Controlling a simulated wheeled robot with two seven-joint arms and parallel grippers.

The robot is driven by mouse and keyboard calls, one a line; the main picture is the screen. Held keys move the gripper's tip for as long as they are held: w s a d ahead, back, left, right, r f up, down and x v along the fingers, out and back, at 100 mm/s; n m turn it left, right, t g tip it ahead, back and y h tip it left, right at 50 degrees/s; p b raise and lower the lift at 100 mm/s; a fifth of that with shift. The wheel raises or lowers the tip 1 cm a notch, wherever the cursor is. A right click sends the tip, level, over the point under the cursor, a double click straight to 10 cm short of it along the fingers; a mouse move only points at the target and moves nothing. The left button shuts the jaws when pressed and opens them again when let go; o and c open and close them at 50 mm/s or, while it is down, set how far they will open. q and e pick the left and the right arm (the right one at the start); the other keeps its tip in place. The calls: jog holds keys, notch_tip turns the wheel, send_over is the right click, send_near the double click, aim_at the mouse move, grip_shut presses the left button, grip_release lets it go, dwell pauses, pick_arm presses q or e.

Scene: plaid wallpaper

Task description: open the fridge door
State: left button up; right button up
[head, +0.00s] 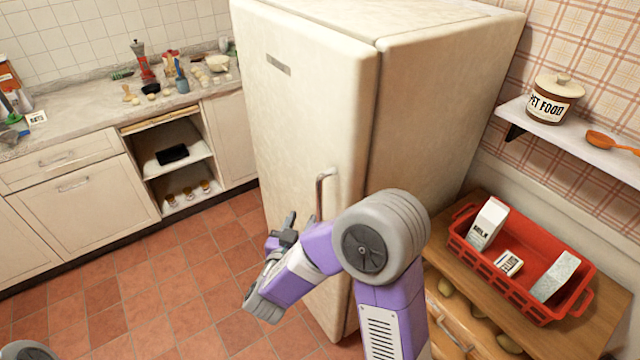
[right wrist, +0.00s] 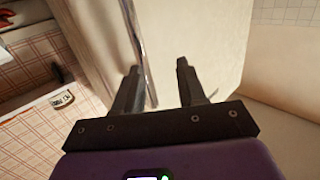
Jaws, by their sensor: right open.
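The cream fridge (head: 300,110) stands in the middle of the head view with its door shut. Its metal handle (head: 321,190) is a vertical bar near the door's right edge, its lower part hidden by my right arm. My right gripper (head: 281,232) is in front of the door, low and just left of the handle. In the right wrist view, my right gripper (right wrist: 159,68) is open with its fingers pointing at the fridge (right wrist: 215,45). A thin grey strip runs beside the left finger; I cannot tell whether it is the handle or the door's edge. My left gripper is not seen.
A counter (head: 60,140) with several small items and an open shelf stands left of the fridge. A red crate (head: 500,270) with cartons sits on a wooden cabinet at right, below a wall shelf (head: 575,140) with a pet food jar. Tiled floor (head: 150,290) left of the door is clear.

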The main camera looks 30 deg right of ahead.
aim_at(318, 196)
jog(key=d+r, duration=0.1)
jog(key=d, duration=0.1)
jog(key=w+d+r+m+h, duration=0.1)
jog(key=w+d+r+g+h, duration=0.1)
jog(key=d+r, duration=0.1)
jog(key=shift+d, duration=0.35)
jog(key=shift+w+d, duration=0.45)
jog(key=shift+d, duration=0.1)
grip_shut()
